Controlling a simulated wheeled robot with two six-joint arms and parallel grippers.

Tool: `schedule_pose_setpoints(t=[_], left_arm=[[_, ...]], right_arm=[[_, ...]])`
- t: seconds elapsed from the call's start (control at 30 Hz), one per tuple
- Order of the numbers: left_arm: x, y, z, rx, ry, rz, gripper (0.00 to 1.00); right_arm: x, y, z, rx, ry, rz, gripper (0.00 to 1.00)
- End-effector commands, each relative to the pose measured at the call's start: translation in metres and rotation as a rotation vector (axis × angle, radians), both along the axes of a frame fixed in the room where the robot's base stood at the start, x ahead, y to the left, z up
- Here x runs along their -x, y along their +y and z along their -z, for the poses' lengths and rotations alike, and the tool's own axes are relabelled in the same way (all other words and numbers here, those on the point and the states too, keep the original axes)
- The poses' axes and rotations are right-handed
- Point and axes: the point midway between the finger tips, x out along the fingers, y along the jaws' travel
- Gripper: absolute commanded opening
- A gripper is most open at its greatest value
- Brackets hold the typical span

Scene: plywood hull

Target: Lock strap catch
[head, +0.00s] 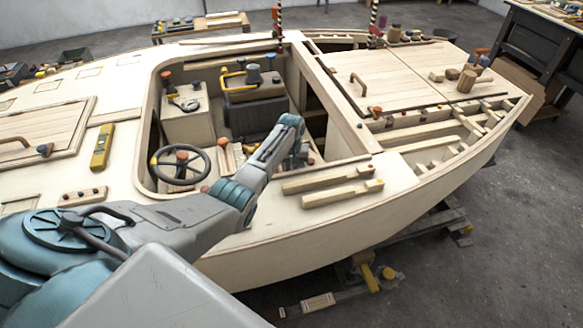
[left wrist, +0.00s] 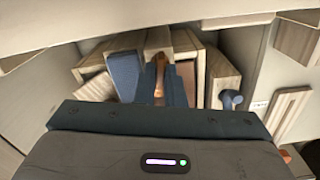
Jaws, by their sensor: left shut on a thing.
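My left arm reaches across the deck in the head view, and my left gripper (head: 300,153) is down at the right side of the cockpit well. In the left wrist view the dark fingers of my left gripper (left wrist: 161,86) are closed on a small orange-brown lever-like piece (left wrist: 159,68). Wooden blocks stand close behind and beside it. I cannot tell for certain whether this piece is the strap catch, and no strap is clearly visible. The gripper body hides what lies below. My right gripper is in neither view.
The cockpit holds a steering wheel (head: 180,165) and a dark grey box-like unit (head: 254,105). A raised wooden rim surrounds it. Loose wooden bars (head: 343,193) lie on the side deck. A yellow level (head: 101,147) lies on the left deck.

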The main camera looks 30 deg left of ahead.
Motion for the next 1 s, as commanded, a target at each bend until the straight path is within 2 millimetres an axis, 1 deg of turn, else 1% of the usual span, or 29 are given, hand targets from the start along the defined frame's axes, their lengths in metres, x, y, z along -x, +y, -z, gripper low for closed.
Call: schedule_pose_setpoints(t=[0.03,0.1,0.5,1.0], left_arm=[[0.000,0.000,-0.003,0.001,0.001,0.040,0.00],[-0.001,0.000,-0.003,0.000,0.000,0.106,0.00],[-0.001,0.000,-0.003,0.000,-0.001,0.486,0.00],[-0.001,0.000,-0.002,-0.002,-0.001,0.958,0.00]], right_arm=[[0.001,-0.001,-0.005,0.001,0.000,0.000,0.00],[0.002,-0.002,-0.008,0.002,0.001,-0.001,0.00],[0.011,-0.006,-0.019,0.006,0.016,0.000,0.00],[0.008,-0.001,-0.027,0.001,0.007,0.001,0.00]])
